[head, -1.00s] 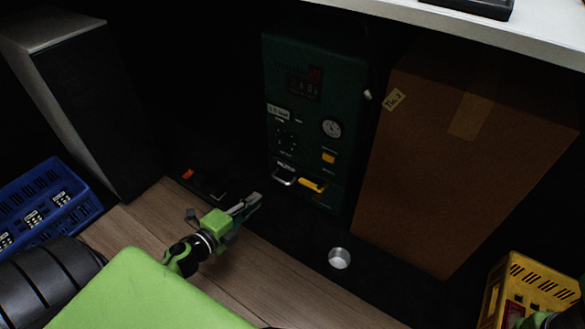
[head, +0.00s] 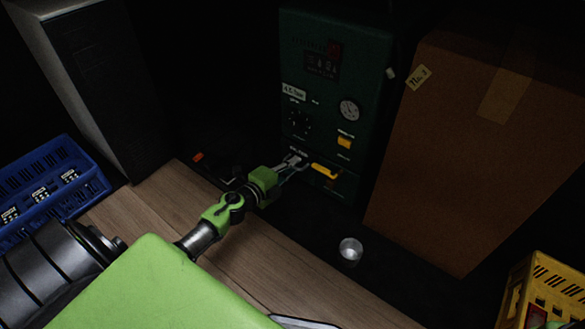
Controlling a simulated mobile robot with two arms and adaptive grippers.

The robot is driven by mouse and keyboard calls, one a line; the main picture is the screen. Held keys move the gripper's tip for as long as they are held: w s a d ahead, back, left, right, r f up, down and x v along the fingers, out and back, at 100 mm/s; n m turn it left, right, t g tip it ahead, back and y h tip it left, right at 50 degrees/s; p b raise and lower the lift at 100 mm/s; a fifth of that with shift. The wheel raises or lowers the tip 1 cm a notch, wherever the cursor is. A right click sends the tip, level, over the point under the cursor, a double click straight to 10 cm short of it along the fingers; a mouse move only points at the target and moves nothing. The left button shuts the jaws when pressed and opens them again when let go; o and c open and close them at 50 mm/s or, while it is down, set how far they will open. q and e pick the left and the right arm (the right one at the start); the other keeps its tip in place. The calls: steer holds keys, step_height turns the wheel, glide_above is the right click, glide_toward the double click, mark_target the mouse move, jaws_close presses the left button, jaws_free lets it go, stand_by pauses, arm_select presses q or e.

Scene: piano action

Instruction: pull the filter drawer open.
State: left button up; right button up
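The dark green cabinet (head: 318,100) stands upright at the back, with a gauge (head: 349,110), a display and labels on its front. A yellow handle (head: 325,172) sits low on that front, at the right. A silver handle showed just left of it earlier; my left gripper (head: 297,160) now covers that spot. The gripper's fingers point at the cabinet and are at or close to its front. I cannot tell whether they touch or grip the silver handle. The drawer labels are too small to read.
A large brown box (head: 465,145) stands right of the cabinet. A small metal cup (head: 350,249) stands on the dark floor area in front. A blue crate (head: 50,195) is at left, a yellow crate (head: 552,285) at lower right. A tall dark box (head: 95,95) stands at back left.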

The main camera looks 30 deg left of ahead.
arm_select(q)
jaws_close()
steer(key=f+p+v, duration=0.1)
steer(key=f+v, duration=0.2)
steer(key=v, duration=1.1)
steer(key=shift+s+p, duration=0.3)
steer(key=shift+s, duration=0.35)
jaws_free()
steer(key=d+v, duration=0.1)
steer(key=v, duration=1.1)
steer(key=shift+a, duration=0.4)
